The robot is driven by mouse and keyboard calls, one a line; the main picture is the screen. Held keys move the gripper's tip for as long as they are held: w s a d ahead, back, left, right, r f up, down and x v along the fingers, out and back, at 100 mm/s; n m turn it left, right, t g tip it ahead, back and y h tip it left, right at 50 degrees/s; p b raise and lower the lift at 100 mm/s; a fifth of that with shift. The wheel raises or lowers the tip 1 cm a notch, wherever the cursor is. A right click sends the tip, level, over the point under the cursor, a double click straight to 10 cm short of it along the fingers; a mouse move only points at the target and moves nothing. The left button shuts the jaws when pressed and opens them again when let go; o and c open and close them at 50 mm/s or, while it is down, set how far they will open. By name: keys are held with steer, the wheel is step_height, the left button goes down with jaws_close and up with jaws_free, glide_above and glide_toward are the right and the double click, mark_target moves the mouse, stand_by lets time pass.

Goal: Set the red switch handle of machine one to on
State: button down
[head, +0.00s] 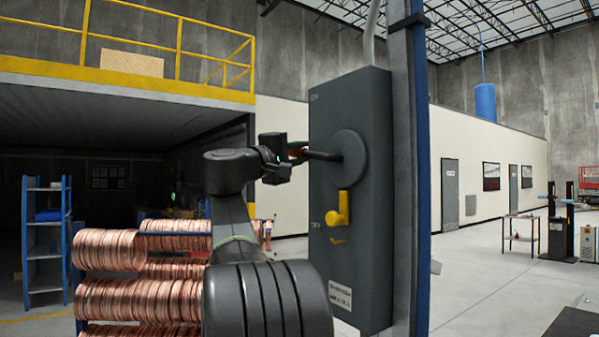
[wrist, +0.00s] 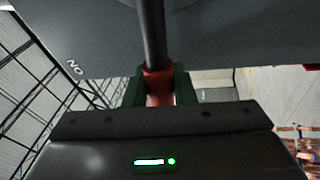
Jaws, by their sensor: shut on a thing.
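The grey switch box (head: 374,285) of the machine is mounted on a blue post in the head view. A dark lever (head: 324,155) sticks out to the left from the round hub (head: 349,158) on its face, roughly level. The lever's red handle (wrist: 158,88) is at its outer end. My gripper (head: 290,152) is shut on the red handle; in the wrist view its two green fingers (wrist: 159,86) lie on either side of it. An "ON" mark (wrist: 75,67) shows on the box in the wrist view. Part of the handle is hidden by my gripper.
A yellow latch (head: 343,208) sits on the box below the hub. Copper coils (head: 110,249) are stacked at the lower left behind my arm. A blue shelf rack (head: 45,240) stands at far left.

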steer(key=r+m, duration=0.2)
steer(key=m, duration=0.1)
steer(key=s+r+m+h, duration=0.1)
steer(key=shift+d+r+m+g, duration=0.25)
steer(key=shift+d+m+g, duration=0.05)
steer(key=shift+g, duration=0.1)
steer(key=shift+s+d+r+m+g+h, duration=0.25)
steer(key=shift+r+m, duration=0.2)
steer(key=shift+m, duration=0.3)
steer(key=shift+s+d+r+m+g+h, duration=0.25)
steer(key=shift+r+m, duration=0.25)
steer(key=shift+m, duration=0.3)
steer(key=shift+s+d+r+m+g+h, duration=0.2)
steer(key=shift+s+r+m+h, duration=0.2)
steer(key=shift+m, duration=0.35)
steer(key=shift+r, duration=0.1)
steer(key=c, duration=1.2)
jaws_free()
steer(key=shift+a, duration=0.2)
steer(key=b+v, duration=0.3)
steer(key=v, duration=1)
steer(key=shift+s+a, duration=0.2)
steer(key=shift+s, duration=0.05)
